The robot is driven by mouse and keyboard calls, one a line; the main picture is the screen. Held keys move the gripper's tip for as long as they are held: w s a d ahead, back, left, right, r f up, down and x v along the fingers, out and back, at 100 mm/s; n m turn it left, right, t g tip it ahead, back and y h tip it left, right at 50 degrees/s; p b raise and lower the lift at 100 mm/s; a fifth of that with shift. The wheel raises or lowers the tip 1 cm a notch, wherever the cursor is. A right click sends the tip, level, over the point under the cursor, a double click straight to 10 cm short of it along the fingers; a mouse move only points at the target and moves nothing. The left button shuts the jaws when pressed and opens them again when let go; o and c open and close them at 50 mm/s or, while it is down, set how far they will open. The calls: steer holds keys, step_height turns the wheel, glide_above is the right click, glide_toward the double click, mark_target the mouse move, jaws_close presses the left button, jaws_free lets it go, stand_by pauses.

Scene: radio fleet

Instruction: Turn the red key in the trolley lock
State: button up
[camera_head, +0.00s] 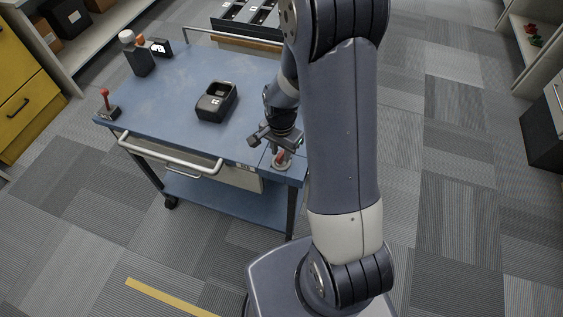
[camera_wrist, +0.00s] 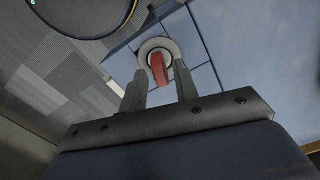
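The red key (camera_wrist: 159,69) stands in a round, pale lock (camera_wrist: 146,48) on the blue trolley top, in the wrist view. In the head view the key (camera_head: 280,155) shows small at the trolley's near right corner, just below my gripper (camera_head: 276,143). In the wrist view my gripper (camera_wrist: 160,86) has its two fingers apart, with the key's red handle showing between and just beyond the tips. The right finger looks close to the key; I cannot tell whether it touches. The trolley (camera_head: 170,95) has a pale front handle rail.
A black open box (camera_head: 216,101) sits mid-trolley. A red-knobbed lever (camera_head: 105,100) stands at the left corner, and a dark radio-like item (camera_head: 140,58) at the back left. Yellow drawers (camera_head: 25,95) are at far left. Carpet on the right is clear.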

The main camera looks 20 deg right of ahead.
steer(key=shift+f, duration=0.6)
steer(key=shift+b, duration=0.3)
steer(key=shift+c, duration=0.2)
jaws_close()
